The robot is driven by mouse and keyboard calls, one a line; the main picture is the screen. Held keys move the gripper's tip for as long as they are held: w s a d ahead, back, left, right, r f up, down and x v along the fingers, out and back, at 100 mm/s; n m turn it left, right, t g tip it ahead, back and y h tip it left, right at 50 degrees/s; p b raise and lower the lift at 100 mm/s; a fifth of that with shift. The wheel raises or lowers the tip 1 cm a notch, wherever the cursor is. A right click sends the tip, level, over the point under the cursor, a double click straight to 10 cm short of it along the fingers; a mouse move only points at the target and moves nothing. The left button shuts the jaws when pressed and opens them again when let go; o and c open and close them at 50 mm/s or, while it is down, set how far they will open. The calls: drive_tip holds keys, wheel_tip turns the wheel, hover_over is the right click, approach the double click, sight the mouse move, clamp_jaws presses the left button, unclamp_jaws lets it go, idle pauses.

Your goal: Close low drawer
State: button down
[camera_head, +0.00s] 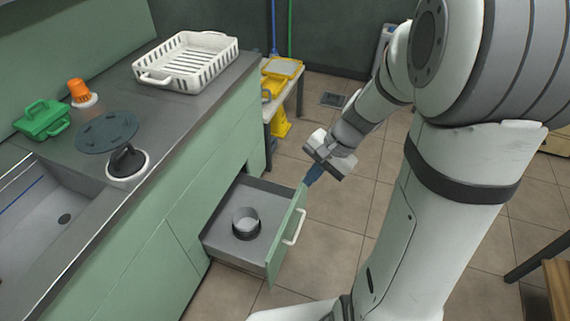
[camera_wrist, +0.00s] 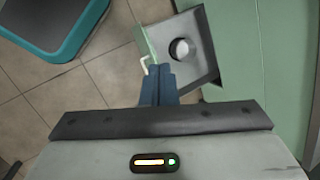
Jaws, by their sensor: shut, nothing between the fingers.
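The low drawer (camera_head: 223,252) is pulled out from the green cabinet, with a green front and a white handle (camera_head: 294,227). A round cup-like container (camera_head: 246,223) stands inside it. In the wrist view the open drawer (camera_wrist: 201,62) shows at upper middle, with its handle (camera_wrist: 146,64) at the left and the container (camera_wrist: 181,49) inside. My gripper (camera_head: 309,182) has its blue fingers closed together, empty, by the far upper corner of the drawer front. In the wrist view the fingertips (camera_wrist: 158,68) are beside the handle and front; I cannot tell if they touch.
The counter (camera_head: 170,112) above holds a white rack (camera_head: 187,62), a green caddy (camera_head: 42,119) and an orange-topped item (camera_head: 82,93). A side table with yellow items (camera_head: 281,70) stands beyond the cabinet. The tiled floor (camera_head: 350,215) before the drawer is clear.

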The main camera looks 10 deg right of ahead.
drive_tip(key=w+d+f+m+t+y+b, duration=0.1)
drive_tip(key=w+d+f+m+b, duration=0.2)
drive_tip(key=f, duration=0.7)
drive_tip(key=w+d+f+m+y+b, duration=0.15)
drive_tip(key=w+f+m+b, duration=0.3)
drive_tip(key=f, duration=0.45)
drive_tip(key=m+t+b, duration=0.3)
drive_tip(key=m+b, duration=0.3)
drive_tip(key=m, duration=0.2)
approach(290, 219)
drive_tip(key=shift+y, duration=0.25)
drive_tip(key=a+f+b, duration=0.1)
drive_tip(key=f+b, duration=0.1)
drive_tip(key=a+f+b, duration=0.1)
drive_tip(key=b, duration=0.1)
drive_tip(key=shift+w+a+f, duration=0.3)
drive_tip(key=shift+w+f, duration=0.05)
drive_tip(key=shift+w+a+r, duration=0.1)
drive_tip(key=shift+w+a, duration=0.3)
drive_tip(key=shift+a, duration=0.25)
